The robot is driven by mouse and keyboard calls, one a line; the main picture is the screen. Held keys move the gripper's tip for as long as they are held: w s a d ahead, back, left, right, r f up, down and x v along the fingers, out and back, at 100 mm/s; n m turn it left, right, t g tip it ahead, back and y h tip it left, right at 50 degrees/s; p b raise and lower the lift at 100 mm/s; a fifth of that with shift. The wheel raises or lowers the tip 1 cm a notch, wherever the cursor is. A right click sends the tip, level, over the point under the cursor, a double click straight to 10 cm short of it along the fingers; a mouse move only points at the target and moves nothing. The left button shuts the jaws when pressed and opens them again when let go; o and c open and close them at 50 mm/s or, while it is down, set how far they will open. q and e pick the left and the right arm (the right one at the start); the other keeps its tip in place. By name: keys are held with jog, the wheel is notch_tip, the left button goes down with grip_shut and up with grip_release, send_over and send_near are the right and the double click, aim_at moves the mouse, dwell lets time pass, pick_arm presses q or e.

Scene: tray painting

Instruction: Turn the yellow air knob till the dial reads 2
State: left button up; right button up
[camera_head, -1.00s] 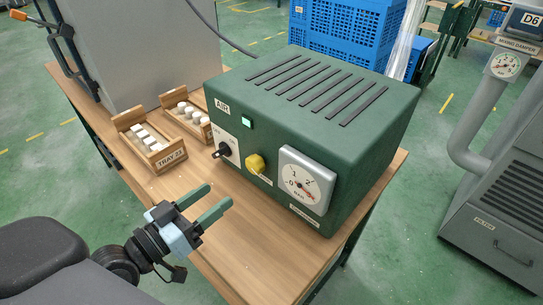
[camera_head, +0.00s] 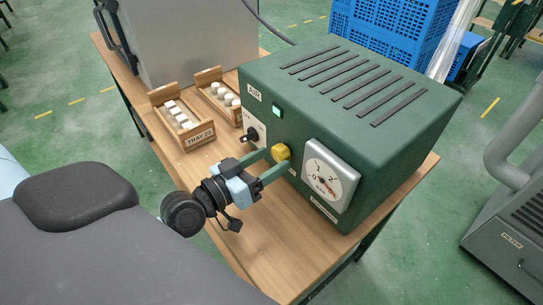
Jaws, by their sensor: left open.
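The yellow air knob (camera_head: 281,152) is on the front of the green air box (camera_head: 330,110), between a black switch (camera_head: 250,135) and the dial (camera_head: 329,175). The dial has a white face marked 0, 1, 2 and BAR; its needle is too small to read surely. My left gripper (camera_head: 276,160) is open, with its green fingers reaching toward the box front. One fingertip is left of the knob and the other just below and right of it. I cannot tell whether they touch it. My right gripper is not in view.
Wooden tray 23 (camera_head: 199,134) with white pieces stands left of the box, with another wooden tray (camera_head: 211,76) beside it. A grey cabinet (camera_head: 190,40) is behind them. Bare wooden tabletop (camera_head: 270,245) lies in front. Blue crates (camera_head: 385,30) are behind the box.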

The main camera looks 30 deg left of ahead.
pick_arm(q)
jog(key=shift+x, duration=0.8)
jog(key=shift+c, duration=0.3)
jog(key=c, duration=0.9)
jog(key=shift+c, duration=0.2)
